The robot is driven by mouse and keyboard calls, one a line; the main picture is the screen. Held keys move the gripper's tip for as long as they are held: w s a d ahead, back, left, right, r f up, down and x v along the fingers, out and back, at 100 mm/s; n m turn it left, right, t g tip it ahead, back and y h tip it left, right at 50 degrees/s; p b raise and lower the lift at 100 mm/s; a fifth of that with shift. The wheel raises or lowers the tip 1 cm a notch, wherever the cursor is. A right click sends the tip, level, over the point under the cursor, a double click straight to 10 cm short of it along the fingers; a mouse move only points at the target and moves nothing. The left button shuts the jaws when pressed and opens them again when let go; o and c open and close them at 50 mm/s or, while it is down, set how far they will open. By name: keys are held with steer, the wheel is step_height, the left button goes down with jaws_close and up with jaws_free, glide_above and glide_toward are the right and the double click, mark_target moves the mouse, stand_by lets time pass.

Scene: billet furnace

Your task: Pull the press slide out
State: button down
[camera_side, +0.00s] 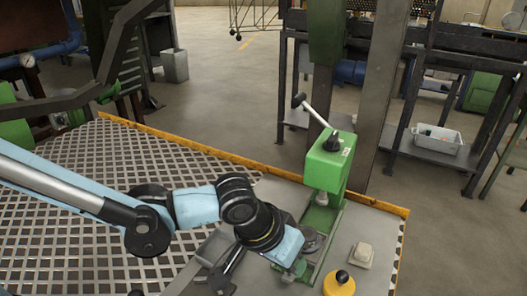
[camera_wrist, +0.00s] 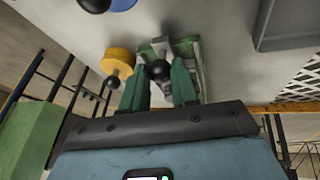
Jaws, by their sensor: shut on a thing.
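The green press (camera_side: 330,162) stands near the corner of the workbench, with its lever (camera_side: 315,112) leaning up to the left. Its green slide track (camera_side: 326,232) runs from under the press toward the front, with a grey round piece (camera_side: 312,242) on it. My gripper (camera_side: 297,268) is at the front end of the track. In the wrist view, my gripper's green fingers (camera_wrist: 159,76) are shut on the slide's dark ball knob (camera_wrist: 158,69), which shows between their tips. In the side view, my wrist hides the knob.
A yellow disc with a black knob (camera_side: 339,282) stands close right of my gripper; it also shows in the wrist view (camera_wrist: 117,61). A pale block (camera_side: 361,255) lies right of the track. A grey tray (camera_side: 214,248) is left. A raised yellow edge (camera_side: 190,143) bounds the bench.

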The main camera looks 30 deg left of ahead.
steer(key=shift+s, duration=1.75)
steer(key=c, duration=0.9)
jaws_free()
steer(key=shift+o, duration=0.2)
steer(key=shift+w, duration=0.1)
steer(key=v, duration=1.2)
steer(key=w+a+f+n+t+y, duration=0.1)
steer(key=a, duration=1.2)
steer(key=w+a+f+t+y, duration=0.1)
steer(key=a+t+y, duration=0.1)
steer(key=a, duration=1.2)
steer(key=shift+w+a+f+n, duration=0.2)
steer(key=shift+w+a+n, duration=0.1)
steer(key=shift+n, duration=0.1)
